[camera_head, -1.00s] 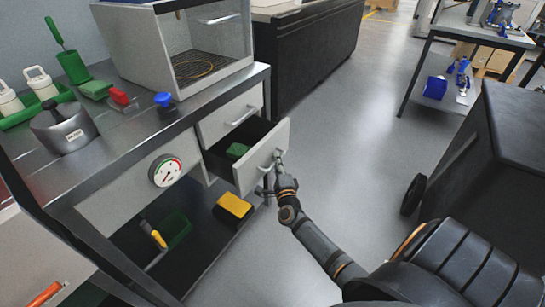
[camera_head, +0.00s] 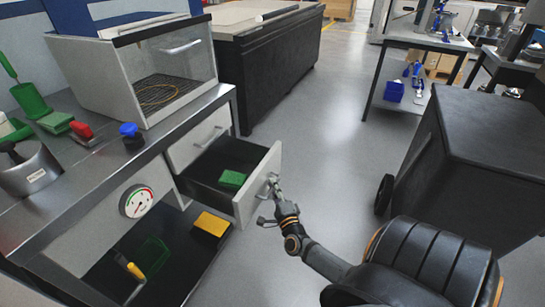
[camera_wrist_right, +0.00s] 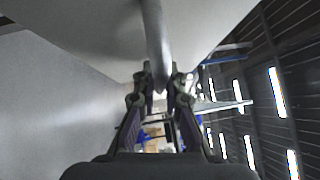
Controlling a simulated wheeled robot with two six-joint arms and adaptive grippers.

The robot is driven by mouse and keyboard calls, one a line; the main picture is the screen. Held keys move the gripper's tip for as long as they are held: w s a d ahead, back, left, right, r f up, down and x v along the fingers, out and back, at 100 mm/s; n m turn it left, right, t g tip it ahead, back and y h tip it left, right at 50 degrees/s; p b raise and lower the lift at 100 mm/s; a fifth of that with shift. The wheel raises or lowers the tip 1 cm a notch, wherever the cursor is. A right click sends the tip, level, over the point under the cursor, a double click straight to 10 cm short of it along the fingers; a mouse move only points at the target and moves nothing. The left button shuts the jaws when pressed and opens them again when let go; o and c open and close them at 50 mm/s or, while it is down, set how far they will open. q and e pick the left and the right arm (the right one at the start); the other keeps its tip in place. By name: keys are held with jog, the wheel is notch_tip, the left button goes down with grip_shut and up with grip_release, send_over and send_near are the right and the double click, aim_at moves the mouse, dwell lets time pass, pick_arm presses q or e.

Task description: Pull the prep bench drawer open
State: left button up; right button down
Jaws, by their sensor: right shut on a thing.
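The prep bench (camera_head: 75,190) stands at the left in the head view. Its lower drawer (camera_head: 258,192) is pulled well out, with its dark inside and a green block (camera_head: 232,179) showing. My right gripper (camera_head: 273,187) is at the front of this drawer, shut on its handle. In the right wrist view the handle bar (camera_wrist_right: 157,45) runs between the fingertips (camera_wrist_right: 159,82), with the pale drawer front beside it. My left gripper is not in view.
An upper drawer (camera_head: 196,141) is closed. A yellow-topped box (camera_head: 211,224) sits on the lower shelf. A dark cart (camera_head: 480,160) stands at the right. The floor (camera_head: 325,165) between bench and cart is clear.

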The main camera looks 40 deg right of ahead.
jog(key=c, duration=1.4)
grip_release()
jog(key=v, duration=1.2)
jog(key=shift+f, duration=0.15)
